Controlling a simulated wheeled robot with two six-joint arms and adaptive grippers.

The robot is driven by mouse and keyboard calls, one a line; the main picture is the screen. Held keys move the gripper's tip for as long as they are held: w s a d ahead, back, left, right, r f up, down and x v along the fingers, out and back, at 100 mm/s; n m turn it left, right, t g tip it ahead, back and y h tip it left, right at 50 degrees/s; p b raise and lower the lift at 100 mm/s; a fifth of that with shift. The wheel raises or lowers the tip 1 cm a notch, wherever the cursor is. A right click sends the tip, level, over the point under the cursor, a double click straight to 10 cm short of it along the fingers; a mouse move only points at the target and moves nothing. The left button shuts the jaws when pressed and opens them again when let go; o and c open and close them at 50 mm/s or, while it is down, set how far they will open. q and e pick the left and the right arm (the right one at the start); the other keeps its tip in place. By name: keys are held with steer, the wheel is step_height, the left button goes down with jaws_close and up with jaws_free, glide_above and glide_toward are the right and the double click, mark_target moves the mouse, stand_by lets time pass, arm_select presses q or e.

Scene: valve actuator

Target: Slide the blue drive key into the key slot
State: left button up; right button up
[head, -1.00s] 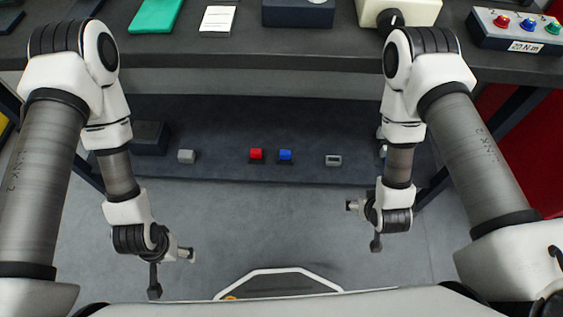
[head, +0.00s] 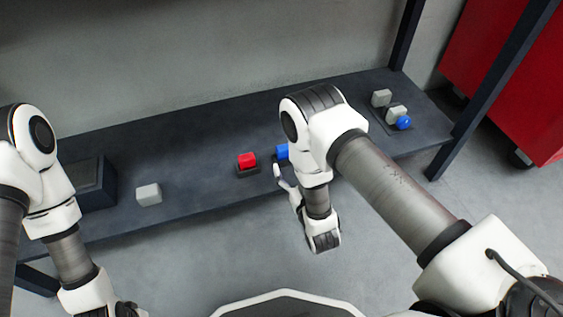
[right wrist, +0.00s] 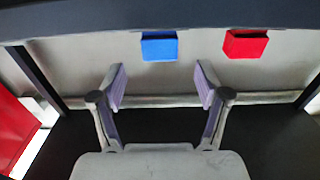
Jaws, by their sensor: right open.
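The blue drive key (head: 282,152) is a small blue block on the dark low shelf, partly hidden behind my right arm in the head view. In the right wrist view the blue key (right wrist: 159,46) lies ahead of the fingertips, roughly centred between them. My right gripper (right wrist: 162,83) is open and empty, apart from the key. In the head view the right gripper (head: 284,178) is near the shelf's front edge, just in front of the key. I cannot make out the key slot; part of the shelf is behind my right arm.
A red block (head: 248,161) in a dark holder sits beside the blue key, and shows in the wrist view (right wrist: 246,44). A grey block (head: 148,193) and dark box (head: 95,184) are left. Grey blocks (head: 381,97) and a round blue piece (head: 404,122) are at right.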

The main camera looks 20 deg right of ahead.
mark_target(286, 154)
steer(key=shift+w+f, duration=0.25)
steer(key=shift+w, duration=0.05)
steer(key=w+b, duration=0.4)
steer(key=w, duration=0.1)
steer(key=shift+a+f, duration=0.1)
steer(key=shift+f, duration=0.05)
steer(key=shift+r, duration=0.2)
arm_select(q)
step_height(286, 154, down, 4)
steer(key=shift+w+f, duration=0.15)
steer(key=shift+f, duration=0.1)
arm_select(e)
steer(key=c, duration=1.4)
